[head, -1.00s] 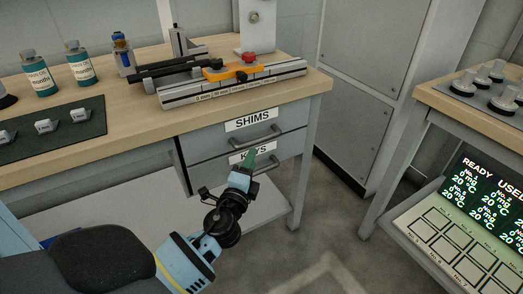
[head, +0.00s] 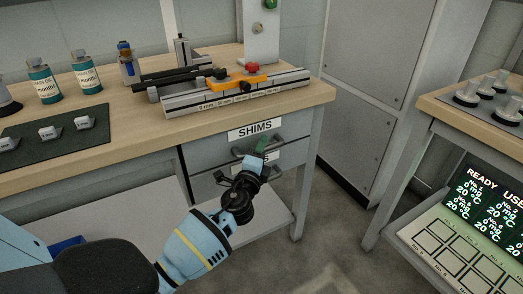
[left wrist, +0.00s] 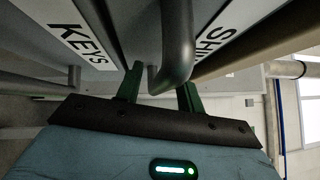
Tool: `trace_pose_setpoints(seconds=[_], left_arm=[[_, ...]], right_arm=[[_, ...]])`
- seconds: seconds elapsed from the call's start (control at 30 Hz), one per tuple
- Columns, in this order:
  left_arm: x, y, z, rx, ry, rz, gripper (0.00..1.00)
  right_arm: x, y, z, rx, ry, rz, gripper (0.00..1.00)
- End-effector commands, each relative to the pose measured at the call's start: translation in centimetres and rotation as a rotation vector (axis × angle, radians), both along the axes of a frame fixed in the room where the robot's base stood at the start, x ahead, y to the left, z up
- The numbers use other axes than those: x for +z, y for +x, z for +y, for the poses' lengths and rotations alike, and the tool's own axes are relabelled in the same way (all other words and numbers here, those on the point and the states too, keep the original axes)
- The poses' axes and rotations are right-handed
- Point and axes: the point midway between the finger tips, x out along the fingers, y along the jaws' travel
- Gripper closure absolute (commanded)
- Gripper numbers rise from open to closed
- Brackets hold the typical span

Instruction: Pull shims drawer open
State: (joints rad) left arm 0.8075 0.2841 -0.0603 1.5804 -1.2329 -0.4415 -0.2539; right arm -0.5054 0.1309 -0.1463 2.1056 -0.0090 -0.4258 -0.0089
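The shims drawer, with its SHIMS label (head: 255,130), is the upper drawer under the wooden bench and looks shut. Its grey bar handle (left wrist: 177,45) runs between the two green fingers of my left gripper (left wrist: 160,85) in the left wrist view. The fingers are apart, one on each side of the handle, with gaps showing; I see no clear grip. In the head view my left gripper (head: 262,145) is at the handle and hides part of it and of the KEYS label below. My right gripper is not in view.
The keys drawer, with its KEYS label (left wrist: 78,40), is directly below. A clamp fixture (head: 235,92) and bottles (head: 87,75) stand on the bench (head: 130,148). A second table (head: 480,112) with a lit display stands right, across open floor.

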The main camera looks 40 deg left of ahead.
Motion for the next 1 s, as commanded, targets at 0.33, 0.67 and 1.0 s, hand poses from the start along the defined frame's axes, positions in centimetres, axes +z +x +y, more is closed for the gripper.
trace_pose_setpoints(seconds=[0.33,0.67,1.0], left_arm=[[0.01,0.10,0.01,-0.001,-0.001,0.000,0.71],[0.01,0.09,-0.01,-0.001,-0.001,0.000,1.00],[-0.04,-0.03,-0.30,-0.001,-0.002,0.000,1.00]], right_arm=[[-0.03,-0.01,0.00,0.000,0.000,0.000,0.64],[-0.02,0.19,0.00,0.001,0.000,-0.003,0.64],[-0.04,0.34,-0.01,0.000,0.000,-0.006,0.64]])
